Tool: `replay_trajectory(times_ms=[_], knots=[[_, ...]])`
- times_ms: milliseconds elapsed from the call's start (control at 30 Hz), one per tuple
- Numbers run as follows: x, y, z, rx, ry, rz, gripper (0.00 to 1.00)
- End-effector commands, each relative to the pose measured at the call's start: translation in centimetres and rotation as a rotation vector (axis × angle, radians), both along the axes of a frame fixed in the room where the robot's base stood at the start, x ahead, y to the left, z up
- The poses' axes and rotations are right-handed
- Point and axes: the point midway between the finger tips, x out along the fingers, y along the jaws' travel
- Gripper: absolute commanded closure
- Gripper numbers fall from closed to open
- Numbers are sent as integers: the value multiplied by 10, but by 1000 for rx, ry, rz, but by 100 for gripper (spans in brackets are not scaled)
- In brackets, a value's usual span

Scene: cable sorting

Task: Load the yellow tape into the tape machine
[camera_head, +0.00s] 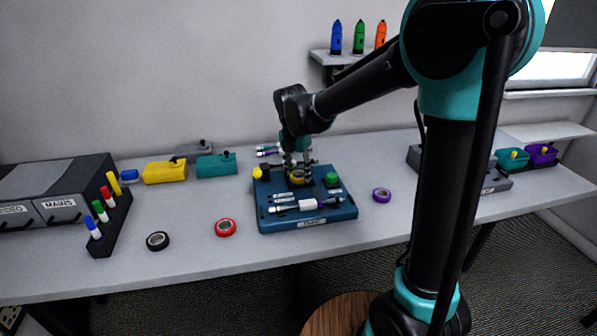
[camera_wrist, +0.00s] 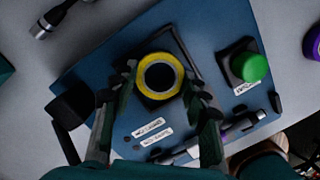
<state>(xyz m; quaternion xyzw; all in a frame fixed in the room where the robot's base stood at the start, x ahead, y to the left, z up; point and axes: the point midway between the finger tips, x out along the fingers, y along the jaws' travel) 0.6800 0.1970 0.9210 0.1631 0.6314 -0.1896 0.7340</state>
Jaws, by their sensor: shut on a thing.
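The yellow tape (camera_head: 297,180) is a small ring with a dark centre, over the top of the blue tape machine (camera_head: 345,211). In the wrist view the tape (camera_wrist: 160,56) lies over a dark square holder on the machine (camera_wrist: 206,42). I cannot tell whether it rests fully in that holder. My gripper (camera_head: 298,168) points down over the machine and is shut on the tape. Its fingers (camera_wrist: 160,82) flank the tape on both sides.
A red tape (camera_head: 225,227), a black tape (camera_head: 158,241) and a purple tape (camera_head: 382,195) lie on the table (camera_head: 190,265). Yellow (camera_head: 165,172) and teal (camera_head: 216,165) boxes stand behind. Cable plugs (camera_wrist: 50,22) lie behind the machine.

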Motion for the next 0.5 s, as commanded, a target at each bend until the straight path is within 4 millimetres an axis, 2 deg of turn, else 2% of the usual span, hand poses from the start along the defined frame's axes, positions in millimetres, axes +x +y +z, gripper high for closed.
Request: replay_trajectory(times_ms=[67, 100, 233, 500], knots=[[0, 0, -2, 0, 0, 0, 79], [0, 0, -2, 0, 0, 0, 51], [0, 0, -2, 0, 0, 0, 35], [0, 0, -2, 0, 0, 0, 34]])
